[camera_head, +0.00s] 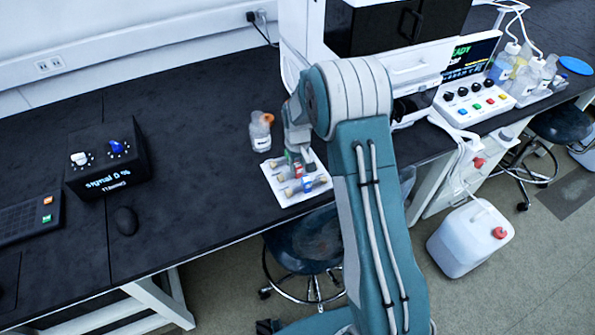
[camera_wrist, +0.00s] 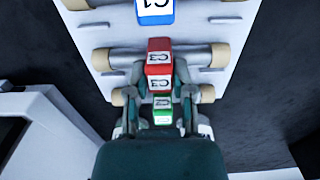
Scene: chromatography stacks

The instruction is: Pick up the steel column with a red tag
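The steel column with the red tag (camera_wrist: 159,50) lies across a white tray (camera_wrist: 110,82) in the wrist view, with tan caps at both ends. A column with a blue tag (camera_wrist: 154,10) lies beyond it, and one with a green tag (camera_wrist: 162,110) lies nearer my wrist. My gripper (camera_wrist: 162,76) reaches down over the tray, its two fingers on either side of the red tag. I cannot tell whether they touch it. In the head view my gripper (camera_head: 298,158) is over the same tray (camera_head: 287,198), partly hiding the columns.
A small bottle (camera_head: 260,132) stands just behind the tray. A black control box (camera_head: 107,158) and a black mouse (camera_head: 126,221) are on the bench to the left. A large white instrument (camera_head: 415,68) stands behind my arm. The bench between mouse and tray is clear.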

